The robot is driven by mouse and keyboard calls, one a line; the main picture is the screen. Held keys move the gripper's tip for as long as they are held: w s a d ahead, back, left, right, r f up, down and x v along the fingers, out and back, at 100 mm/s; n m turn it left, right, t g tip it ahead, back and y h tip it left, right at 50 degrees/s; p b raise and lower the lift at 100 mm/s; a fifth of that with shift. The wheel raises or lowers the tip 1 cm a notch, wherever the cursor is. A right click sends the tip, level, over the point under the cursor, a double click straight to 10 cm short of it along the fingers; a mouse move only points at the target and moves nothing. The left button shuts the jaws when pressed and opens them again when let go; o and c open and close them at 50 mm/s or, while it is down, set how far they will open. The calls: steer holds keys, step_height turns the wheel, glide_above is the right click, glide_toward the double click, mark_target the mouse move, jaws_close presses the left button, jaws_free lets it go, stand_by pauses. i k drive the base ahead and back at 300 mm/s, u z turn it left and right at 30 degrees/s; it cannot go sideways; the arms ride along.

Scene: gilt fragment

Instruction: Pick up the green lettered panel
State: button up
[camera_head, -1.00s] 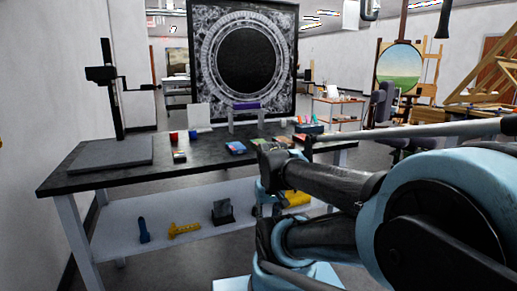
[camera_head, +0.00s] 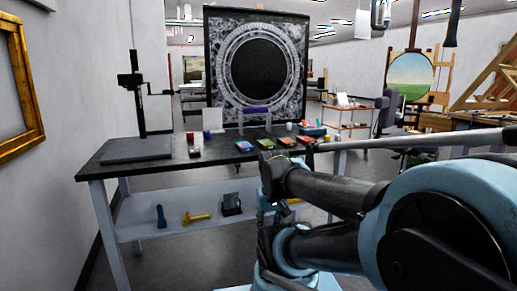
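Several small coloured flat panels lie in a row on the black-topped table, near its right part. One of them looks green (camera_head: 265,144), between a blue one (camera_head: 244,146) and an orange one (camera_head: 287,142). They are too small for me to make out any lettering. My blue and black arm fills the lower right and reaches toward the table's front edge in the picture. I cannot make out my gripper's fingers in this view.
The black table (camera_head: 150,163) has a grey stand base (camera_head: 136,149) at its left and a lower shelf (camera_head: 145,224) with tools. A large ornate dark panel (camera_head: 222,30) stands behind. A gold frame (camera_head: 27,85) hangs on the left wall. Floor shows left of the table.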

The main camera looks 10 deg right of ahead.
mark_target(266, 144)
steer(key=u, duration=0.1)
steer(key=i, duration=0.8)
steer(key=z, duration=0.95)
